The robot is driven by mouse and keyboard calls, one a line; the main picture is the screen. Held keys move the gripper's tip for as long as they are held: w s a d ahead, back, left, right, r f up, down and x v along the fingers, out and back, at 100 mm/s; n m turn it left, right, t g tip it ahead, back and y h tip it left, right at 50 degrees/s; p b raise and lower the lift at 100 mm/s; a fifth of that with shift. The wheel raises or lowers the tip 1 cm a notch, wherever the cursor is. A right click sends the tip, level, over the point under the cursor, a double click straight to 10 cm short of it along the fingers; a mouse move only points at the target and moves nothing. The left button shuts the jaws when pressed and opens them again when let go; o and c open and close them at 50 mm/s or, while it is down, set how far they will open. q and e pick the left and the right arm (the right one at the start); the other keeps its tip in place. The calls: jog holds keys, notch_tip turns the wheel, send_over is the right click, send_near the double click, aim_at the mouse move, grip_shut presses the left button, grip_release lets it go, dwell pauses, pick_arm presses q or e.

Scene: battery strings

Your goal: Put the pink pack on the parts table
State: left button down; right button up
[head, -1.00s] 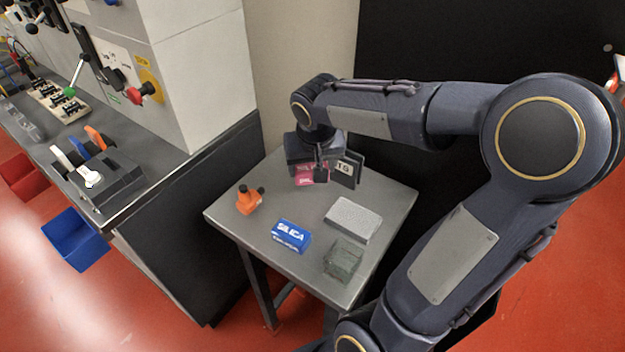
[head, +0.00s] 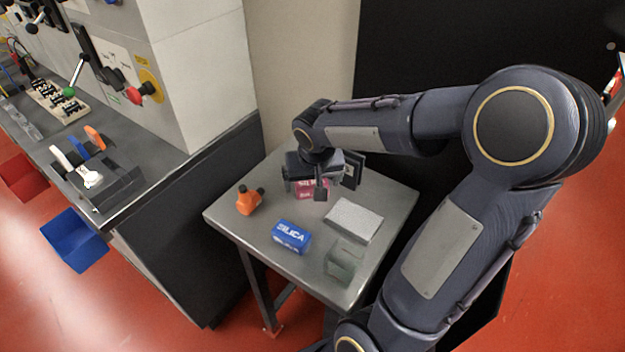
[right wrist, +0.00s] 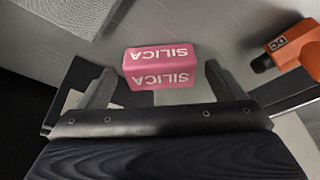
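The pink pack (head: 305,188) with white SILICA lettering is at the back of the grey parts table (head: 228,217), partly hidden by my right gripper (head: 308,190). In the right wrist view the pink pack (right wrist: 160,66) lies between and just beyond the two spread fingertips of my right gripper (right wrist: 158,75). Gaps show on both sides of the pack, so the gripper is open and not closed on it. The pack seems to rest on the table top. My left gripper is not in view.
An orange part (head: 249,201), a blue SILICA pack (head: 291,236), a light grey block (head: 354,220) and a clear greenish box (head: 343,261) stand on the table. A dark upright plate (head: 352,170) is close right of the gripper. The table's left front is clear.

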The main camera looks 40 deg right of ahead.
jog(key=shift+r, duration=0.4)
jog(key=p+v, duration=0.1)
jog(key=v, duration=1)
jog(key=shift+s+r, duration=0.2)
jog(key=shift+r, duration=0.05)
jog(key=shift+a, duration=0.1)
